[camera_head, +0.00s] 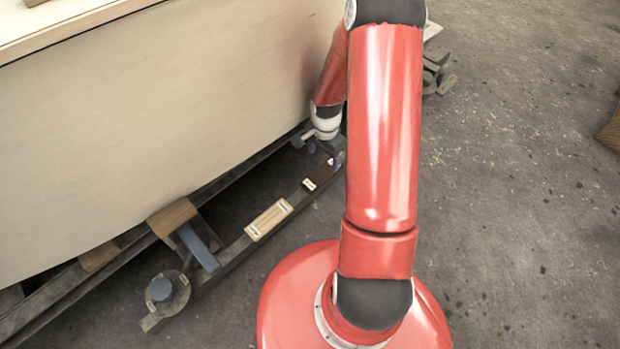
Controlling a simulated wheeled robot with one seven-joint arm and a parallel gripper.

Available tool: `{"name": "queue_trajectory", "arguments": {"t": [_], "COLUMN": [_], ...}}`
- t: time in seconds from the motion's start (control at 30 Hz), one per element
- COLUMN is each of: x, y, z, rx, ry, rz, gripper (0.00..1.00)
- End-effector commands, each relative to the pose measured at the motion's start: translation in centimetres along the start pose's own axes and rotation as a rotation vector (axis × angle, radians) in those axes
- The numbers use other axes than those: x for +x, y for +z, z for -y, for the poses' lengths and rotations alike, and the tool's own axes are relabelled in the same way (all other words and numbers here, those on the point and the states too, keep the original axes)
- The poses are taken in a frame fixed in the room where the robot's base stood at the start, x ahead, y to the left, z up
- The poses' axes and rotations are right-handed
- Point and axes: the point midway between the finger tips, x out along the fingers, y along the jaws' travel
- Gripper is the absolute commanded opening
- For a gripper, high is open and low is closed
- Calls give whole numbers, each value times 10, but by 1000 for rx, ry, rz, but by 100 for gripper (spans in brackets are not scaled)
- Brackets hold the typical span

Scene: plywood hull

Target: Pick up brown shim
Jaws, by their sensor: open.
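A dark brown piece (320,174), which looks like the brown shim, lies on a long grey rail near the hull's foot. A small white label (309,184) shows at its near end. My gripper (323,150) is just beyond its far end, pointing down, small in view and partly hidden by my own red arm. Its jaws are open, and I see nothing held in them. I cannot tell whether a finger touches the brown piece.
A pale tan block (268,220) lies farther down the same rail (235,250). The plywood hull wall (160,120) rises on the left. A brown wedge (172,215) and a blue-grey bar (198,247) sit beside the rail. Grey floor (530,200) is open to the right.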

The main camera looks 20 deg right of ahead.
Motion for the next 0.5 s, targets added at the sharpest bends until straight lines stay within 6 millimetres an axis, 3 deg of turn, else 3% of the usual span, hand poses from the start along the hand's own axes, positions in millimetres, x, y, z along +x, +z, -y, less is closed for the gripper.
{"name": "queue_trajectory", "arguments": {"t": [0.27,0.5], "x": [27,66], "y": [0,1], "z": [-1,-1], "rx": [16,14], "ry": [2,3], "rz": [8,10], "gripper": [75,75]}}
